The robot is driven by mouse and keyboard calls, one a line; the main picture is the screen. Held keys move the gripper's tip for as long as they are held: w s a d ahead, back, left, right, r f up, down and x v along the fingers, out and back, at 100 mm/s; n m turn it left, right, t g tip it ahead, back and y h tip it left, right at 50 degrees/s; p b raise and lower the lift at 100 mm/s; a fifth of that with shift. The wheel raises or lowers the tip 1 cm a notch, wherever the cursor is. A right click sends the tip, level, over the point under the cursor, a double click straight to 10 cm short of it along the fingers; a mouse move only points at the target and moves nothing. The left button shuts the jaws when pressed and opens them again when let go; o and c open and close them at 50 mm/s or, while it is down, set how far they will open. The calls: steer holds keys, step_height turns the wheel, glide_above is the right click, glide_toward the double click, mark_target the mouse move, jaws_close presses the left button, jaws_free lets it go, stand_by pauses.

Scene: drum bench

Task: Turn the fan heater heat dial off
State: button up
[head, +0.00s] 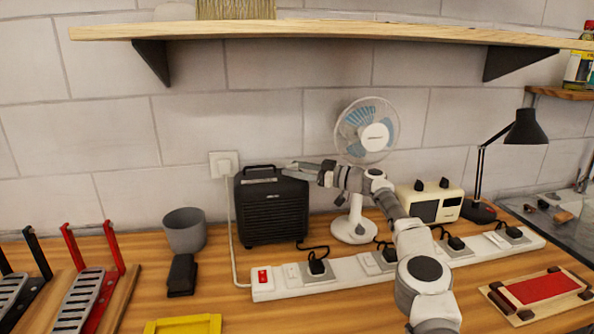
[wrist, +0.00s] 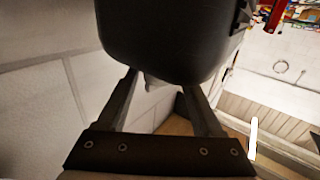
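The black fan heater (head: 275,212), a box with a front grille and a top handle, stands on the bench against the wall in the head view. My gripper (head: 291,171) is at its upper right edge, reaching in from the right. In the wrist view a large dark rounded body (wrist: 170,40), seemingly the heater, fills the top. My gripper (wrist: 160,88) shows there with its two fingers spread apart, their tips close to this body. I cannot tell whether they touch it. I cannot make out the heat dial or its setting; the gripper covers part of the heater's top.
A white power strip (head: 345,272) with plugs and a red switch runs in front. A desk fan (head: 354,229), a cream appliance (head: 451,204) and a black lamp (head: 525,130) stand right. A grey cup (head: 184,231) stands left. A wooden shelf (head: 330,33) hangs above.

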steer(key=shift+o, duration=0.3)
steer(key=shift+d, duration=0.1)
steer(key=shift+b+v, duration=0.5)
steer(key=shift+v, duration=0.25)
steer(key=b+v, duration=0.2)
steer(key=v, duration=1.3)
steer(key=shift+d, duration=0.4)
